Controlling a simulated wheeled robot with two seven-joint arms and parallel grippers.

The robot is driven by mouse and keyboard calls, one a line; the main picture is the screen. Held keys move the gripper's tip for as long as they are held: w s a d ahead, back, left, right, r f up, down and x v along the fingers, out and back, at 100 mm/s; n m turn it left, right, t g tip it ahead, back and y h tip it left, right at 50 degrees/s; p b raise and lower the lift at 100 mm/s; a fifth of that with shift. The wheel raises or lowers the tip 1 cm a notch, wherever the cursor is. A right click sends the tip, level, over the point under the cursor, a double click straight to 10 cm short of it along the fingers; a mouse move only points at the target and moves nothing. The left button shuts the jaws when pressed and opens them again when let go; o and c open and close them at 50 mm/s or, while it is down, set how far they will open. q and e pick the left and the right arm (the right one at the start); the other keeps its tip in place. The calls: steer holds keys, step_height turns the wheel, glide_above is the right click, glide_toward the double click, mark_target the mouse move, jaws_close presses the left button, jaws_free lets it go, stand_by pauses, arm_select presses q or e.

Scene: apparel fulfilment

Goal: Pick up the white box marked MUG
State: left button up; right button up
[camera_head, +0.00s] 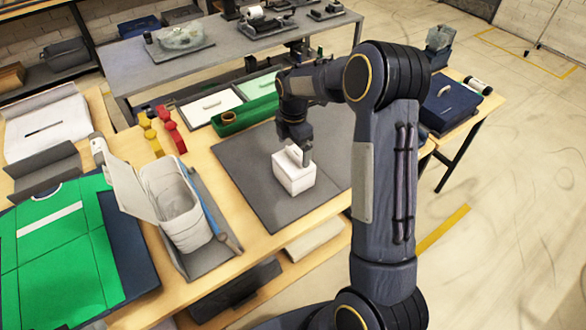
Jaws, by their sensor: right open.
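A white box (293,178) sits on the dark grey mat (249,196) on the wooden table. No MUG marking can be read on it at this size. My right gripper (298,157) is over the box, pointing down, with its fingers at the box's top. The gripper is open, and its fingers partly hide the box's top. Whether the fingers touch the box cannot be told. My left gripper is not in view.
An open pale container (178,215) stands on a grey tray left of the mat. A green shirt (58,250) lies at far left. Red clips (171,130) and a green tray (246,117) lie behind. A dark blue box (448,105) stands right. The mat around the box is clear.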

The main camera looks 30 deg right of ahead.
steer(key=shift+f, duration=1.35)
steer(key=c, duration=1.6)
steer(key=shift+c, duration=0.3)
steer(key=shift+r, duration=0.15)
